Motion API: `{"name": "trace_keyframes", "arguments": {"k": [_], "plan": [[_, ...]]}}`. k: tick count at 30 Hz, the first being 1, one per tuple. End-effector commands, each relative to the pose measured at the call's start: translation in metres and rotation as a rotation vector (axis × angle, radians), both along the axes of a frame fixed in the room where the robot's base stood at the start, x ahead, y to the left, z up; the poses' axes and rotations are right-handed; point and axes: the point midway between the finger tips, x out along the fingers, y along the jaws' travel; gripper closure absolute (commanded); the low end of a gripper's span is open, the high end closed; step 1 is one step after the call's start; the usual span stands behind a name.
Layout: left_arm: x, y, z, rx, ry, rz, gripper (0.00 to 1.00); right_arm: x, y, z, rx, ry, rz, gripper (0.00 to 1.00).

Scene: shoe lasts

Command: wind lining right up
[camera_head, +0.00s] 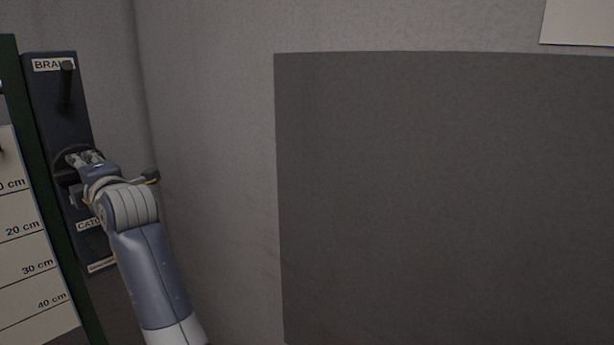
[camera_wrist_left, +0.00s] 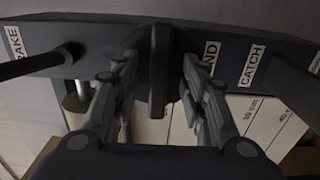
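A dark blue panel (camera_head: 50,110) at the far left of the head view carries labels that read BRAKE and CATCH. In the left wrist view a partly hidden label ends in "ND". A dark round knob (camera_head: 62,163) with a raised bar (camera_wrist_left: 160,75) sits mid-panel. My left gripper (camera_head: 84,158) is at this knob. In the left wrist view its two fingers stand open on either side of the bar, with a visible gap on each side. My right gripper is not in view. I cannot tell which thing is the lining.
A black brake lever (camera_head: 67,85) sticks out above the knob; it also shows in the left wrist view (camera_wrist_left: 35,62). A dark lever (camera_wrist_left: 297,90) is by the CATCH label. A cm-marked board (camera_head: 30,250) stands left of a green post (camera_head: 48,200). A grey panel (camera_head: 440,190) is on the wall.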

Motion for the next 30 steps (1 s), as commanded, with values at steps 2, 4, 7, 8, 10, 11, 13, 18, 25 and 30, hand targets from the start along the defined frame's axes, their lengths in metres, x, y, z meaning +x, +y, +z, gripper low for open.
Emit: {"name": "trace_keyframes", "arguments": {"k": [2, 4, 7, 8, 10, 11, 13, 18, 25, 30], "plan": [[-0.002, -0.003, -0.001, -0.001, -0.001, -0.001, 0.6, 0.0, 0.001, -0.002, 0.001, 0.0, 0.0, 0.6], [-0.005, -0.008, -0.002, -0.002, -0.001, -0.003, 0.6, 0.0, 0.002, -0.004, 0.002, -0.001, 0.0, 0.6], [-0.013, -0.019, -0.003, -0.004, 0.0, -0.006, 0.6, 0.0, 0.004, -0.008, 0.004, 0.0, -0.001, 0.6], [-0.015, -0.022, -0.004, -0.004, 0.0, -0.006, 0.6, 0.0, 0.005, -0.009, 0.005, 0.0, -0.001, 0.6], [-0.02, -0.029, -0.005, 0.0, 0.003, -0.006, 0.6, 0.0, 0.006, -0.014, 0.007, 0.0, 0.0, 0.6], [-0.023, -0.032, -0.005, 0.001, 0.001, -0.006, 0.6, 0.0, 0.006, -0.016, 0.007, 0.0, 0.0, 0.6], [-0.028, -0.038, -0.005, 0.001, 0.002, -0.007, 0.6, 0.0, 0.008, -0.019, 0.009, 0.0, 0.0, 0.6], [-0.042, -0.054, -0.004, 0.001, 0.001, -0.006, 0.6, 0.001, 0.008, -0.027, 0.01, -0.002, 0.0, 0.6], [-0.059, -0.073, -0.004, -0.001, 0.002, -0.006, 0.6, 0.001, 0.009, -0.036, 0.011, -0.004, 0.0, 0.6], [-0.064, -0.08, -0.002, -0.002, 0.002, -0.007, 0.6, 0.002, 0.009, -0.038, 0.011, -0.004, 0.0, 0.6]]}}
